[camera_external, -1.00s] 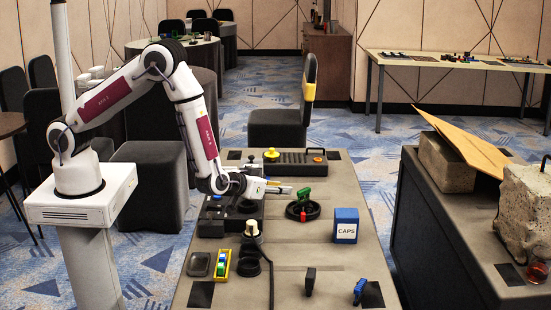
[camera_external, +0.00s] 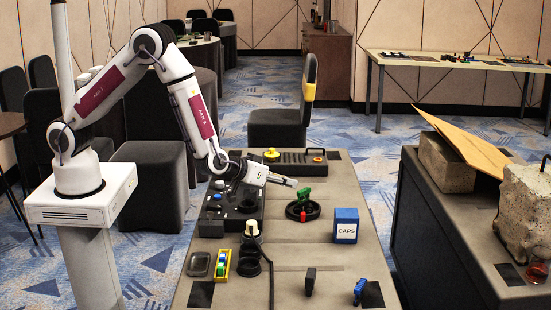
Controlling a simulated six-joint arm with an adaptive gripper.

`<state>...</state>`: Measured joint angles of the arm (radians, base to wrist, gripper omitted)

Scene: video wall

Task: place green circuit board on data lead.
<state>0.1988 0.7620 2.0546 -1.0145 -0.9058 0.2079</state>
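My gripper (camera_external: 287,182) is above the table's middle left, pointing right and slightly down. Its fingers are too small to tell whether they are open or shut, and I see nothing clearly held. A green object (camera_external: 304,195) stands at a black ring-shaped coil (camera_external: 314,212), just right of and below my gripper in the picture. A small red part is also at the ring. A yellow tray (camera_external: 213,271) at the front left holds small green, blue and white pieces. A black cable (camera_external: 271,285) runs toward the front edge. I cannot tell which item is the circuit board or the data lead.
A blue CAPS box (camera_external: 346,226) stands right of the ring. A dark panel (camera_external: 295,162) with yellow and orange knobs lies at the back. Black devices line the left side. A dark upright piece (camera_external: 310,281) and a blue one (camera_external: 359,291) stand in front. The centre front is mostly clear.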

